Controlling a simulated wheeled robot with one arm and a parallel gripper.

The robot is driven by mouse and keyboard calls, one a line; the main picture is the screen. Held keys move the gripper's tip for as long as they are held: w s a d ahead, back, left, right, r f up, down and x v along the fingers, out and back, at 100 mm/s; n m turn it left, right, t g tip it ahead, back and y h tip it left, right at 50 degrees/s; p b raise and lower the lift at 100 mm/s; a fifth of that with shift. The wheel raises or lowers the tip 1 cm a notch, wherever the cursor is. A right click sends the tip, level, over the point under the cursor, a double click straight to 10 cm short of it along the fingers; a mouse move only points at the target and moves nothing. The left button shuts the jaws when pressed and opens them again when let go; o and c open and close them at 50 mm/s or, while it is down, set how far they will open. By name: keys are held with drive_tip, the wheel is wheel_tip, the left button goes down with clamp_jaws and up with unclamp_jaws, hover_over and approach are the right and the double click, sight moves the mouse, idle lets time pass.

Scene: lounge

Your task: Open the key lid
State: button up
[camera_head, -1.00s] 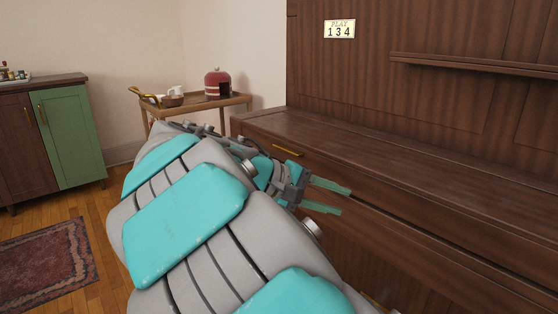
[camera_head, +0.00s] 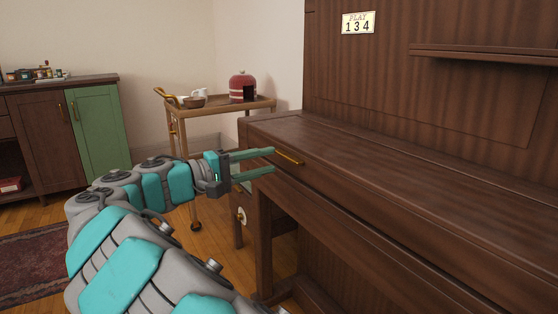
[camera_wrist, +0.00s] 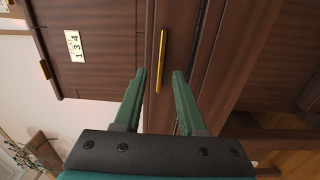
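The key lid (camera_head: 395,165) is the long brown wooden cover of the upright piano, and it lies shut. A thin brass handle (camera_head: 289,158) sits on its front face near the left end. My gripper (camera_head: 274,160) is open, with its two green fingers pointing at the lid front just left of the handle. In the wrist view the handle (camera_wrist: 161,60) stands upright, ahead of and between the two open fingers (camera_wrist: 160,73). Nothing is between the fingertips, and I cannot tell whether they touch the lid. The keys are hidden.
The piano's upper panel bears a "PLAY 134" plate (camera_head: 358,23) and a narrow ledge (camera_head: 480,54). A wooden cart (camera_head: 176,112) with a red pot (camera_head: 243,87) stands behind my gripper. A green-doored cabinet (camera_head: 98,128) is at the left. Floor shows below the arm.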

sight(284, 157)
drive_tip(key=shift+x, duration=1.9)
clamp_jaws()
drive_tip(key=shift+f, duration=0.1)
